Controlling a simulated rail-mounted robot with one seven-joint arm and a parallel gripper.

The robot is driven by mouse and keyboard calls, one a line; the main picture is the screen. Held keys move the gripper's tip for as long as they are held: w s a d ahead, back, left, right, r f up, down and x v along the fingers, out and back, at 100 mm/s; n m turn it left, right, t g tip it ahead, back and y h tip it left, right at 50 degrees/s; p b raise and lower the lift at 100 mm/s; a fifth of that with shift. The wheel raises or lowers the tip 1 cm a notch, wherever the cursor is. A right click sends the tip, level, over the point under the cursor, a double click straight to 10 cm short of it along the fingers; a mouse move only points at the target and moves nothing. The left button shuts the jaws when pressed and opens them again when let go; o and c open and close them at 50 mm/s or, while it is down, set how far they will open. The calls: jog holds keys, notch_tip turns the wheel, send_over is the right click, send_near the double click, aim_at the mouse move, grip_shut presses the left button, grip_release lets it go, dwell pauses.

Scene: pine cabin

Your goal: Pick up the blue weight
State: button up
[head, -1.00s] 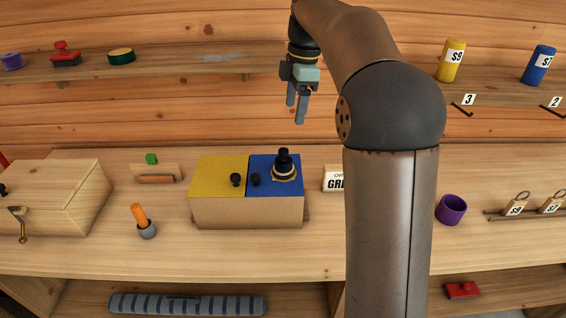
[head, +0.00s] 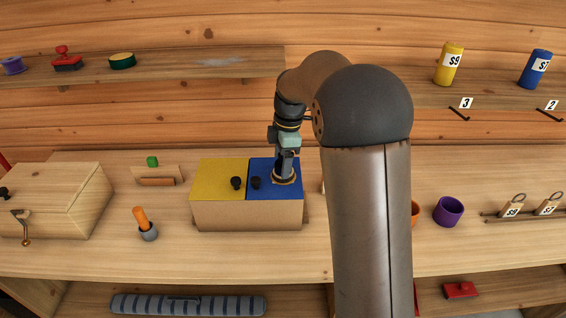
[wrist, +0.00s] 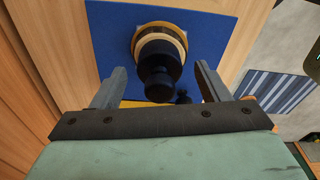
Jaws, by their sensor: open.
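The blue weight (wrist: 158,70) is dark navy with a knob on top. It stands upright in a pale ring (wrist: 148,35) on the blue lid (wrist: 105,30) of a wooden box. The blue lid also shows in the head view (head: 262,191). My gripper (head: 284,177) points down over the weight and mostly hides it in the head view. In the wrist view my gripper (wrist: 160,72) is open, with one finger on each side of the weight and gaps between.
A purple cup (head: 448,211) stands to the right. A shelf (head: 210,66) runs behind.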

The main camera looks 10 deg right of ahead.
jog(key=shift+f, duration=0.45)
jog(key=shift+r, duration=0.15)
grip_shut()
